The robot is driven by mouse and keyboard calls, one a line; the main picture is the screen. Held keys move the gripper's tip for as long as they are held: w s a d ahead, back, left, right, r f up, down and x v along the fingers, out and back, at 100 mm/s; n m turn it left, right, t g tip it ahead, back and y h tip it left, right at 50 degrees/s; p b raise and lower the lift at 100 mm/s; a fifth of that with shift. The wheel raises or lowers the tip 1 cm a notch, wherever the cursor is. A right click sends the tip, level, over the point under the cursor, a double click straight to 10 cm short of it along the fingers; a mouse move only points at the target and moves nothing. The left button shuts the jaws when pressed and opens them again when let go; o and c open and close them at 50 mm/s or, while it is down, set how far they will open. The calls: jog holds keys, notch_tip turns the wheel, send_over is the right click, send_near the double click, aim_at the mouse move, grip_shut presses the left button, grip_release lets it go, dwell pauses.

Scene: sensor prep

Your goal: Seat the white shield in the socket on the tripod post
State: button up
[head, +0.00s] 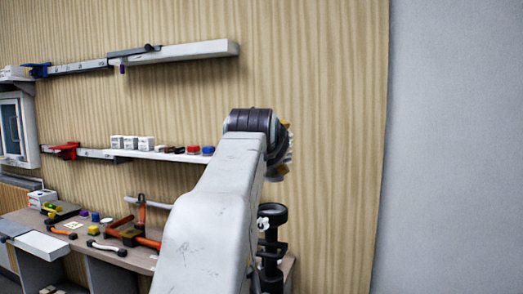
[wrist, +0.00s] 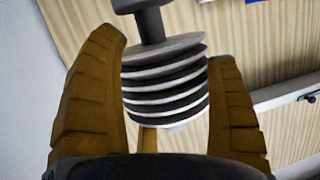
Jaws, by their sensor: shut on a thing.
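The white shield (wrist: 165,82), a stack of pale round plates with dark gaps, sits between the two ochre fingers of my gripper (wrist: 165,52) in the wrist view. The fingers are shut on it. A dark stem with a wider end (wrist: 150,22) shows above the plates; I cannot tell whether it belongs to the shield or the post.
A workbench (head: 100,258) with tools and small blocks lies at the lower left. A shelf (head: 175,156) holds white boxes and coloured pieces, and another shelf (head: 185,52) hangs higher. My arm hides part of the post. The grey wall at right is bare.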

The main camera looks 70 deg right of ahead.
jog(key=shift+f, duration=0.25)
jog(key=shift+f+b, duration=3.6)
jog(key=shift+f+b, duration=0.45)
jog(key=shift+f, duration=0.15)
jog(key=o, duration=1.1)
jog(key=shift+r, duration=0.15)
jog(key=shift+r+p, duration=3.35)
jog(key=shift+p, duration=0.1)
